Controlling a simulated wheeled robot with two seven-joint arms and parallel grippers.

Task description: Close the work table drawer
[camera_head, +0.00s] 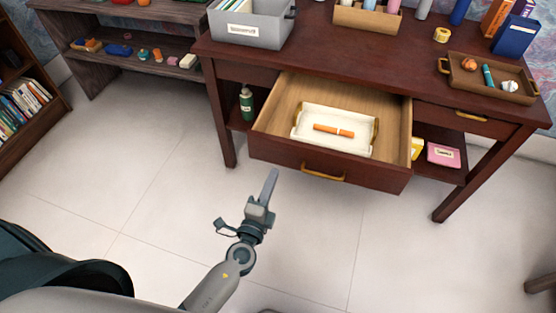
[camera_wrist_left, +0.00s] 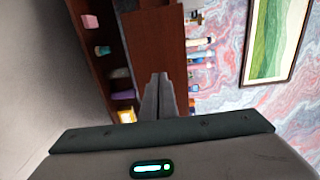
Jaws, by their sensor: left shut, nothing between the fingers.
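The work table (camera_head: 330,50) is dark reddish wood. Its wide drawer (camera_head: 265,118) is pulled out toward me, with a brass handle (camera_head: 323,173) on its front. Inside lies a white tray (camera_head: 302,133) with an orange stick-like item (camera_head: 334,131) on it. My left gripper (camera_head: 271,185) is shut and empty. In the head view it appears just below the left part of the drawer front, apart from the handle. Its closed fingers also show in the left wrist view (camera_wrist_left: 158,98), with dark wood beyond them. My right gripper is not in view.
A grey bin (camera_head: 250,30), a wooden tray (camera_head: 490,78) and a blue box (camera_head: 515,37) stand on the tabletop. A green bottle (camera_head: 247,103) and a pink box (camera_head: 443,155) sit on the lower shelf. The floor (camera_head: 150,190) before the table is clear.

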